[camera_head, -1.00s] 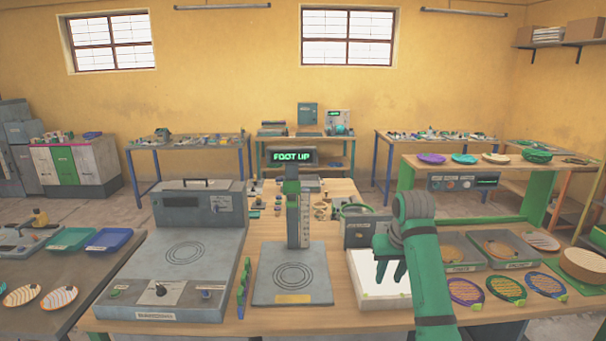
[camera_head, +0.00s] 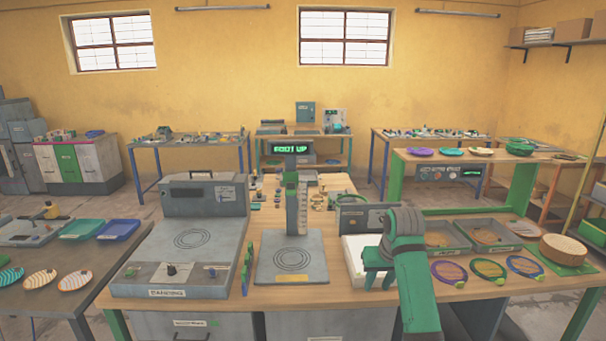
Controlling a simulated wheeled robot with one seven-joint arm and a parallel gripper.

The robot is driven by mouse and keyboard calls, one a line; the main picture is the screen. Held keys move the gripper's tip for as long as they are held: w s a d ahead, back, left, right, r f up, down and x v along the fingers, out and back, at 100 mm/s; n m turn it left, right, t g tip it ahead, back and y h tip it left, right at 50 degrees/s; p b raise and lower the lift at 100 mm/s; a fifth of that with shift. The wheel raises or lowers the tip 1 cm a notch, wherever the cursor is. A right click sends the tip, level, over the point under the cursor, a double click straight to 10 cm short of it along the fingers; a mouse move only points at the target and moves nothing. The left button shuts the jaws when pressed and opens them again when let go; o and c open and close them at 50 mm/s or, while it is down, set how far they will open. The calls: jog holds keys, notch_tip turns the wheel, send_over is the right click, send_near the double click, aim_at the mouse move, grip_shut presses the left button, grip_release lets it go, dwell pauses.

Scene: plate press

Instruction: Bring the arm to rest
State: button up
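My gripper (camera_head: 376,280) is at the end of my green arm, over the white-topped box (camera_head: 354,262) at the right of the workbench. The arm folds at a grey joint and its fingers point down. The fingers are small and partly turned from view, so I cannot tell how far apart they are or whether they touch the box. No held object shows. The arm hides part of the box and the bench behind it.
A press stand with a lit display (camera_head: 290,149) reading "FOOT UP" stands left of my arm. A grey machine (camera_head: 190,245) is further left. Trays (camera_head: 490,234) and several patterned paddles (camera_head: 487,268) lie to the right. Bare wood shows in front.

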jog(key=s+a+f+t+y, duration=0.1)
jog(key=a+f+t, duration=0.1)
jog(key=a+f, duration=0.65)
jog(key=s+a+f+t+y, duration=0.1)
jog(key=a+f, duration=0.5)
jog(key=f, duration=0.6)
jog(key=s+a+f+m+t, duration=0.2)
jog(key=s+a+f+t, duration=0.1)
jog(key=s+a+f, duration=0.9)
jog(key=s+d+t+h, duration=0.2)
jog(key=s+t, duration=0.1)
jog(key=s, duration=2.1)
jog(key=s+d+r+n+t, duration=0.1)
jog(key=s+d+r+t, duration=0.1)
jog(key=s+r, duration=1.2)
jog(key=s+d, duration=0.1)
jog(key=s, duration=0.3)
jog(key=shift+s+d+r+n+t, duration=0.25)
jog(key=shift+s+r+n+t, duration=0.05)
jog(key=shift+s+r, duration=0.1)
